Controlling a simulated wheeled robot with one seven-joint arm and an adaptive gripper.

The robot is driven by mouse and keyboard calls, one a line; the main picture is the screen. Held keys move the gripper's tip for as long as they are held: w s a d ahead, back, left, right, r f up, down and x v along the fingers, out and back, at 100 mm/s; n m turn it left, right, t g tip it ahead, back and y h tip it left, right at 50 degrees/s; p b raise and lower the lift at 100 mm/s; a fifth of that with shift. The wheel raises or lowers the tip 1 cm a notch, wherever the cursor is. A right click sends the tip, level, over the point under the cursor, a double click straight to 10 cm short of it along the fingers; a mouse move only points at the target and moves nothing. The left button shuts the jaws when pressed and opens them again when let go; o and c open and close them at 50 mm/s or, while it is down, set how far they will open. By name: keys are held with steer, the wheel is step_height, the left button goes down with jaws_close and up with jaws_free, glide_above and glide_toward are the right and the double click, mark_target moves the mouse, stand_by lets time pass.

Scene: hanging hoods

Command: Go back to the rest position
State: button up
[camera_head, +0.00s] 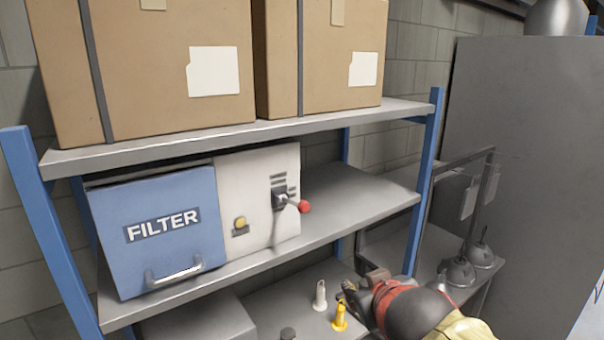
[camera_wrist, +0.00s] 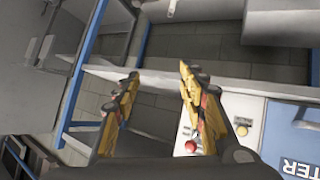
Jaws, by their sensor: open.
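My gripper (camera_wrist: 158,85) shows in the wrist view with its two yellow fingers spread apart and nothing between them. A blue box marked FILTER (camera_head: 160,232) with a white panel (camera_head: 258,195) stands on the middle shelf. The panel carries a red-knobbed lever (camera_head: 304,207) and a yellow button (camera_head: 241,224).
Two cardboard boxes (camera_head: 150,80) stand on the top shelf (camera_head: 230,137). A blue post (camera_head: 428,150) rises at the shelf's right end. Grey hoods (camera_head: 460,270) stand on a side table by a large grey panel (camera_head: 530,160). The middle shelf is bare right of the lever.

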steer(key=s+d+f+m+g+b, duration=0.1)
steer(key=s+f+b, duration=0.5)
steer(key=f, duration=0.6)
steer(key=s+d+f+m+g+b, duration=0.1)
steer(key=s+d+f+g+b, duration=0.1)
steer(key=s+f+b, duration=0.5)
steer(key=s+d+f+m+g+b, duration=0.1)
steer(key=s+d+f+g+b, duration=0.1)
steer(key=s+f+b, duration=0.5)
step_height(320, 180, down, 10)
steer(key=b, duration=0.5)
steer(key=shift+s+d+m, duration=0.2)
steer(key=shift+d+m, duration=0.1)
steer(key=shift+d, duration=0.05)
steer(key=shift+r, duration=0.15)
stand_by(1.1)
